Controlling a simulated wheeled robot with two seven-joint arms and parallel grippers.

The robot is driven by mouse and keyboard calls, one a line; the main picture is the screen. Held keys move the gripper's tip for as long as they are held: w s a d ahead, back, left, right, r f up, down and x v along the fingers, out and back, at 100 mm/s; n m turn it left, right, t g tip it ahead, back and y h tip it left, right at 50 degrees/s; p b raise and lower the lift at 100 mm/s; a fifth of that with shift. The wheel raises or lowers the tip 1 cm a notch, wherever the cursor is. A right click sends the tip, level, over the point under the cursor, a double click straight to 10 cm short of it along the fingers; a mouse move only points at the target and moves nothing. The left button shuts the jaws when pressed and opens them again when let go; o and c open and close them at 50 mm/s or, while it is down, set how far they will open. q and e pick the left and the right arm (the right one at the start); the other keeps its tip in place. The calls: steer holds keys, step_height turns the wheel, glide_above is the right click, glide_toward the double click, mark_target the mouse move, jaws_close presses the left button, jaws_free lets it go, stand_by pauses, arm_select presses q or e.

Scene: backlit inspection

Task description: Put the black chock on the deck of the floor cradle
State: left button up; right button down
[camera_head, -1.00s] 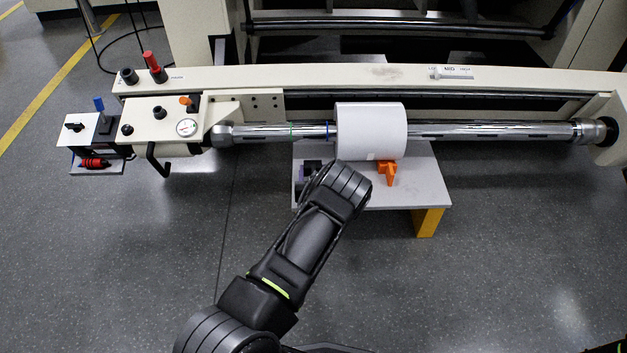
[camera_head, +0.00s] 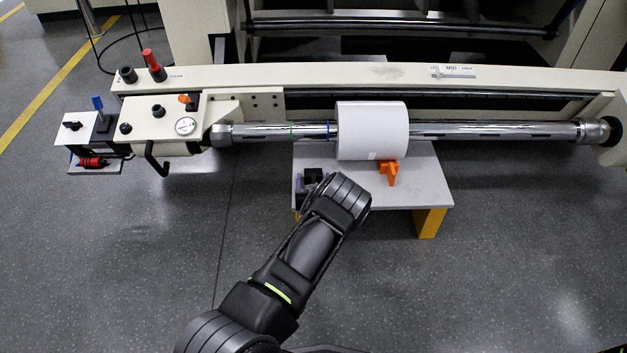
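The floor cradle has a flat grey deck (camera_head: 425,185) on yellow legs, under the white roll (camera_head: 372,130). An orange chock (camera_head: 389,172) sits on the deck at the roll's front. A dark block-like shape (camera_head: 313,176) shows over the deck's left end. It may be the black chock or part of my gripper; I cannot tell which. My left gripper (camera_head: 304,186) is at the deck's left front corner, mostly hidden behind my wrist. Its fingers are too small and covered to read. My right gripper is not in view.
A chrome shaft (camera_head: 480,131) runs through the roll, in front of the cream machine beam (camera_head: 350,78). At left are a control box with a gauge (camera_head: 186,126) and a small side shelf (camera_head: 95,166) with a red tool. The floor in front is clear.

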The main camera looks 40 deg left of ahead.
arm_select(q)
steer(key=shift+r+p, duration=0.35)
steer(key=shift+p, duration=0.05)
steer(key=p+v, duration=0.4)
steer(key=v, duration=0.8)
steer(key=shift+f, duration=0.15)
